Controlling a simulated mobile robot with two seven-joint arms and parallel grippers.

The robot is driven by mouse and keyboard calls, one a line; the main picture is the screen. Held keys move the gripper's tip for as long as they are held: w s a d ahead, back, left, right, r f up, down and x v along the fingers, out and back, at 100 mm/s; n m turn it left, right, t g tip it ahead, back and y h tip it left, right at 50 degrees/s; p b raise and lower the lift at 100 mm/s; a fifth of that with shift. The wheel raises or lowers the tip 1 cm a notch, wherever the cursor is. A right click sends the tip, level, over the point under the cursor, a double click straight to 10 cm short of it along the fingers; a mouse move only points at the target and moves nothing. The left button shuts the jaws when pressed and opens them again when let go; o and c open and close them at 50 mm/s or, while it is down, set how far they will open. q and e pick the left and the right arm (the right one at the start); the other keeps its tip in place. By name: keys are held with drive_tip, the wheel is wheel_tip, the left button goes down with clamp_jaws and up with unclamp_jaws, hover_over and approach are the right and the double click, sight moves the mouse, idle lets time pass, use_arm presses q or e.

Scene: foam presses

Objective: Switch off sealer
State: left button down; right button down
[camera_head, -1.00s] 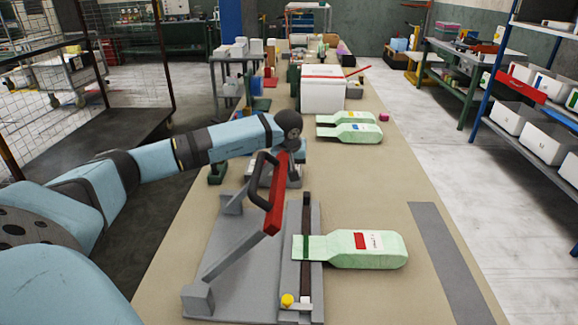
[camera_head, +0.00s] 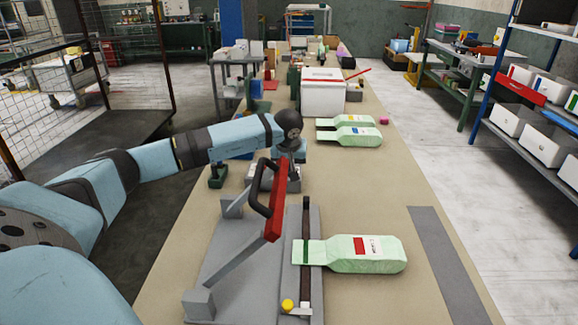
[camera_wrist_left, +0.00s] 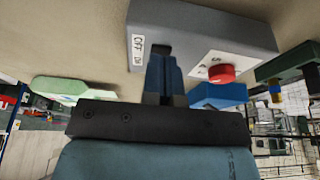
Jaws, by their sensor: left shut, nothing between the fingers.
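The sealer (camera_head: 232,268) stands on the bench in the head view. Its red lever arm with a black handle (camera_head: 272,205) is raised. A pale green bag (camera_head: 365,254) lies with its narrow end across the sealing strip (camera_head: 306,240). A grey control box (camera_head: 260,178) stands behind the lever, partly hidden. In the left wrist view this grey box (camera_wrist_left: 200,30) carries a white label (camera_wrist_left: 138,50) and a red button (camera_wrist_left: 221,73). My left gripper (camera_wrist_left: 162,55) is shut and empty, its fingertips overlapping the box to the left of the button. Whether they touch is unclear.
Two more green bags (camera_head: 352,136) lie farther along the bench, beside a white box (camera_head: 323,97). A grey strip (camera_head: 445,260) runs along the bench's right side. The raised lever stands close in front of my left wrist. A shelf rack (camera_head: 540,105) is at the right.

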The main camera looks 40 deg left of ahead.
use_arm(q)
wheel_tip(320, 180, up, 20)
drive_tip(key=p, duration=0.1)
drive_tip(key=shift+f, duration=0.1)
idle(0.7)
